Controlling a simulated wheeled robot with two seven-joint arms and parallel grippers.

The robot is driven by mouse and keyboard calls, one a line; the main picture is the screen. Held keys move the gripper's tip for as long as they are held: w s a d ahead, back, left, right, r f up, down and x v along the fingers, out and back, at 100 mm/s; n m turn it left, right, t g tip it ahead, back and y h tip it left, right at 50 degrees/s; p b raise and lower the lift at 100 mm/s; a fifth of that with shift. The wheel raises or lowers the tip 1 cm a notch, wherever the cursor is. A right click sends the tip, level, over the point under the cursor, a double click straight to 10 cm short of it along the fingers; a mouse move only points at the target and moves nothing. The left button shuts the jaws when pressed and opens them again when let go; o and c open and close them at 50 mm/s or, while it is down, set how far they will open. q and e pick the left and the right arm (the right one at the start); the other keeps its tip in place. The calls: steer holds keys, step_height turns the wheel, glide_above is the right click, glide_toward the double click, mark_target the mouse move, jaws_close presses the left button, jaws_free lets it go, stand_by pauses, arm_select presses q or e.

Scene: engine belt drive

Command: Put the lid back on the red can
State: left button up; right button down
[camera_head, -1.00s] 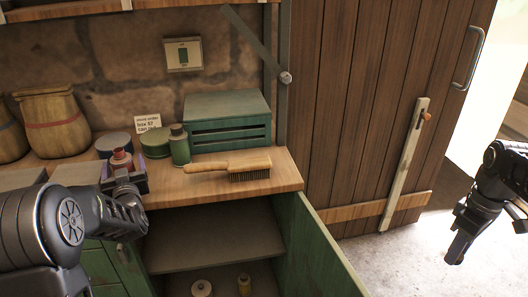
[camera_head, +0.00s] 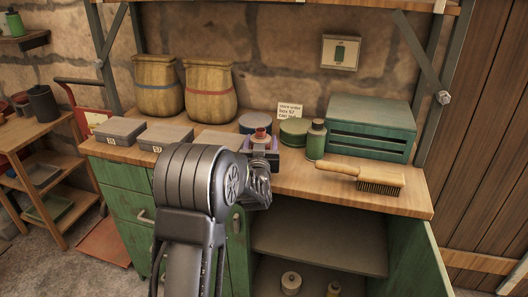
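A small red can (camera_head: 260,138) with a pale top stands out near the front of the workbench, in front of a dark blue-grey round tin. My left gripper (camera_head: 262,148) has its fingers on either side of this can, with no visible gap; the can's lower part is hidden by the gripper. My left arm covers part of the bench front. I cannot make out a separate lid for the red can. My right gripper is outside the view.
Flat grey boxes (camera_head: 166,137) and two sacks (camera_head: 210,92) stand left. The open cupboard (camera_head: 320,243) holds small items.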

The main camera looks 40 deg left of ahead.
arm_select(q)
jaws_close()
stand_by(0.4)
steer(key=shift+r, duration=0.1)
step_height(320, 180, up, 10)
steer(key=shift+p, duration=0.35)
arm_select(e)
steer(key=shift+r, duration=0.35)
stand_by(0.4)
arm_select(q)
steer(key=shift+c, duration=1.2)
jaws_free()
jaws_close()
